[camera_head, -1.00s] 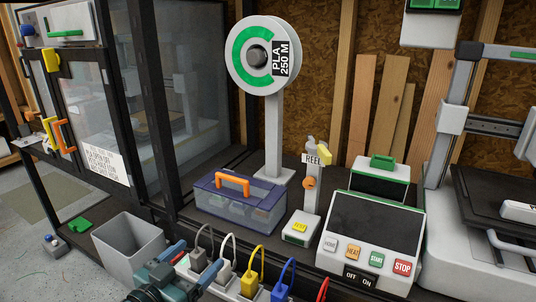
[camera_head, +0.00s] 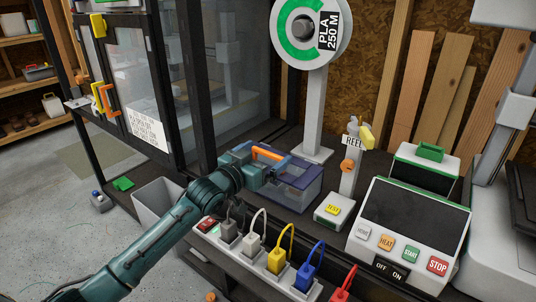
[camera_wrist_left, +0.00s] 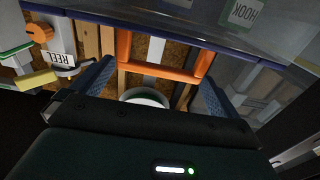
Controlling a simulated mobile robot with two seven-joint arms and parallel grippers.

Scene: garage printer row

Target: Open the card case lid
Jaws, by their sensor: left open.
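The card case (camera_head: 300,186) has a see-through body, a dark blue lid and an orange handle (camera_head: 268,154). It stands on the dark bench below the reel post, and the lid looks shut. My left gripper (camera_head: 252,164) is at the case's left front and hides part of the lid. In the left wrist view my left gripper (camera_wrist_left: 155,88) is open, with the orange handle (camera_wrist_left: 165,72) between or just beyond its blue fingers. I cannot tell whether they touch it. The blue lid edge (camera_wrist_left: 130,20) shows above. My right gripper is in neither view.
A power strip with several coloured plugs (camera_head: 277,262) runs along the front, under my left arm. A grey bin (camera_head: 156,203) stands left. A yellow-button box (camera_head: 333,210), the REEL post (camera_head: 350,170) and a control console (camera_head: 410,230) stand right. The spool (camera_head: 303,28) rises behind.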

